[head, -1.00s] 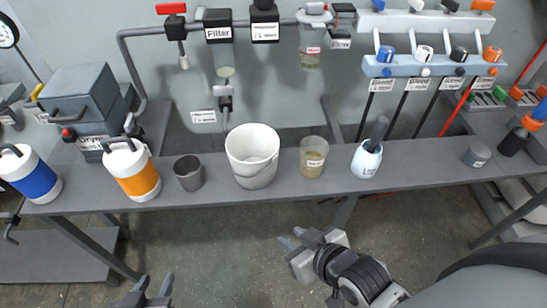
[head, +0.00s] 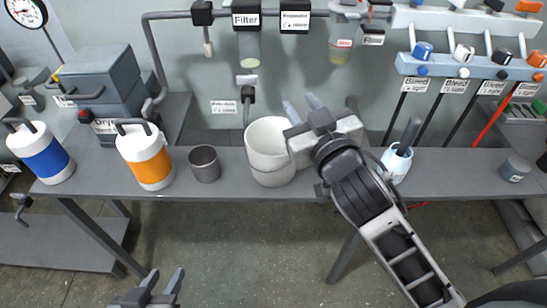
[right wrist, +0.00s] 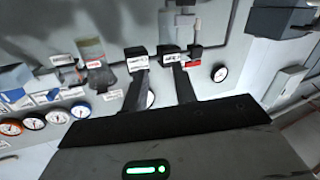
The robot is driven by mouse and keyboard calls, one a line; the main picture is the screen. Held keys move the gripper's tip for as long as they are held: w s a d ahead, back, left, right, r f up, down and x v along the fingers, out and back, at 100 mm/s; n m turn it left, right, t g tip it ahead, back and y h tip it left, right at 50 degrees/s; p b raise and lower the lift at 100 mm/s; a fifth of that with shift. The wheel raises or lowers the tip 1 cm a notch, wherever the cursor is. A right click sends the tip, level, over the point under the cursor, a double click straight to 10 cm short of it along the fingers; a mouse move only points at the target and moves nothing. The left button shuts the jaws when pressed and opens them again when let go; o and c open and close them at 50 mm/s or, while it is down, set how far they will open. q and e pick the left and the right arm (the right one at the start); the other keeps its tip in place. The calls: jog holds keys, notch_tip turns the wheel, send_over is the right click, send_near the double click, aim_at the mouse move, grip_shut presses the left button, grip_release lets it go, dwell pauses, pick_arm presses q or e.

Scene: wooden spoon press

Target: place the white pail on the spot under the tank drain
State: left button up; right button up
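The white pail (head: 262,160) stands upright on the grey bench, its handle hanging at the front. My right gripper (head: 301,103) is in front of and over the pail's right rim in the head view; its two fingers are spread and nothing shows between them. I cannot tell whether it touches the pail. The right wrist view also shows its fingers (right wrist: 162,75) apart, with no pail in sight. My left gripper (head: 165,277) is open and empty at the bottom edge. A drain tap with a thin tube (head: 247,97) hangs under the filter, behind the pail; I cannot tell if it is the tank drain.
A grey cup (head: 205,164) and an orange-banded jug (head: 147,160) stand left of the pail. A white holder with a dark handle (head: 397,162) is right of my right arm.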

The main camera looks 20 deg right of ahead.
jog(key=w+a+r+n+t+y, duration=0.1)
jog(key=a+r+n+t+y, duration=0.4)
jog(key=r, duration=0.5)
jog(key=s+a+r+n+g+y, duration=0.2)
jog(key=s+a+n+g+y, duration=0.1)
jog(key=a+n+g+y, duration=0.55)
jog(key=s+a+r+n+g+y, duration=0.25)
jog(key=a+n+g+y, duration=0.35)
jog(key=n+g, duration=0.5)
jog(key=d+f+n+g+h, duration=0.4)
jog(key=f+n+h, duration=0.1)
jog(key=f+h, duration=0.6)
jog(key=w+d+f+m+t+h, duration=0.15)
jog(key=d+h, duration=0.25)
jog(key=d, duration=0.4)
jog(key=w+d+f+m+h, duration=0.1)
jog(key=w+d+m+h, duration=0.2)
jog(key=d+h, duration=0.35)
jog(key=shift+y, duration=0.8)
jog(key=shift+w+d+f, duration=0.15)
jog(key=shift+f, duration=2.35)
jog(key=shift+w+d+f, duration=0.15)
jog(key=shift+w+f, duration=0.05)
jog(key=shift+f, duration=2.35)
jog(key=shift+w+d+f, duration=0.15)
jog(key=shift+f, duration=2.35)
grip_shut()
